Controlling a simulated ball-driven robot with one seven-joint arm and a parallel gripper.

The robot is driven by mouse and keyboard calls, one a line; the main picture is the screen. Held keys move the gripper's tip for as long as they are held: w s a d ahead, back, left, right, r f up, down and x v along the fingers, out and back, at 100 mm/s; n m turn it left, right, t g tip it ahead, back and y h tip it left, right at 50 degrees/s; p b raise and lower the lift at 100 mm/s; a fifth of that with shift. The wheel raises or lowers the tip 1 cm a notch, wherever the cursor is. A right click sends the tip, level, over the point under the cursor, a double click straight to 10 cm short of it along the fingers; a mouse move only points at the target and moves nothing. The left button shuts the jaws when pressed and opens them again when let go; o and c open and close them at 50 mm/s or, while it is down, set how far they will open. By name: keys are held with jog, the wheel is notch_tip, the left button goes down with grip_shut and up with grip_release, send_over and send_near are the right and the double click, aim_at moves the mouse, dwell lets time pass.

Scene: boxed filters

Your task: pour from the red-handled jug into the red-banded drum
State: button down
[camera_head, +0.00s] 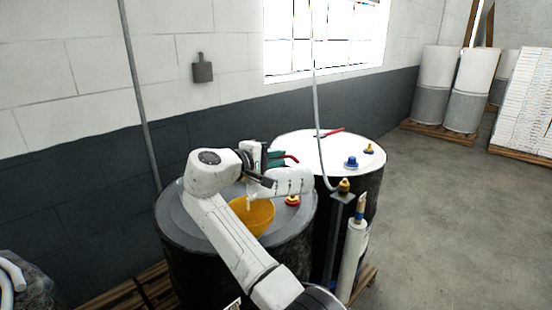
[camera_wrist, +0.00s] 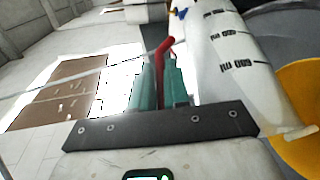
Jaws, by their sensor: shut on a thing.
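My gripper (camera_wrist: 160,85) has its green fingers shut on the red handle of the jug in the wrist view; the gripper (camera_head: 279,160) also shows in the head view. The jug (camera_wrist: 238,60) is whitish with dark ml marks. In the head view the jug (camera_head: 292,182) lies tipped almost on its side, its mouth end to the left over an orange funnel (camera_head: 262,217). A short pale streak hangs at the mouth; I cannot tell lip from liquid. The funnel stands on the left dark drum (camera_head: 187,262). No red band shows on this drum. The jug's contents are hidden.
A white-topped drum (camera_head: 300,142) stands right behind, with a red bar (camera_head: 333,131), a blue cap (camera_head: 350,162) and a yellow cap on it. A thin hose (camera_head: 317,110) hangs nearby.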

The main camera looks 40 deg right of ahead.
jog(key=shift+w+a+r+n+h+b, duration=0.2)
jog(key=shift+a+r+h+b, duration=0.1)
jog(key=shift+a+h, duration=0.3)
jog(key=shift+w+a+r+n+h+b, duration=0.15)
jog(key=shift+w+a+r+n+h, duration=0.1)
jog(key=shift+a+h, duration=0.3)
jog(key=shift+w+a+r+n+h+b, duration=0.2)
jog(key=shift+a+r+h+b, duration=0.1)
jog(key=shift+a+h, duration=0.25)
dwell(2.8)
jog(key=shift+w+a+r+n+t+h+b, duration=0.1)
jog(key=shift+w+a+n+t+h+b, duration=0.15)
jog(key=shift+a+h+b, duration=0.35)
jog(key=shift+w+a+r+n+t+h+b, duration=0.1)
jog(key=shift+w+a+n+t+h+b, duration=0.2)
jog(key=shift+a, duration=0.5)
dwell(2.1)
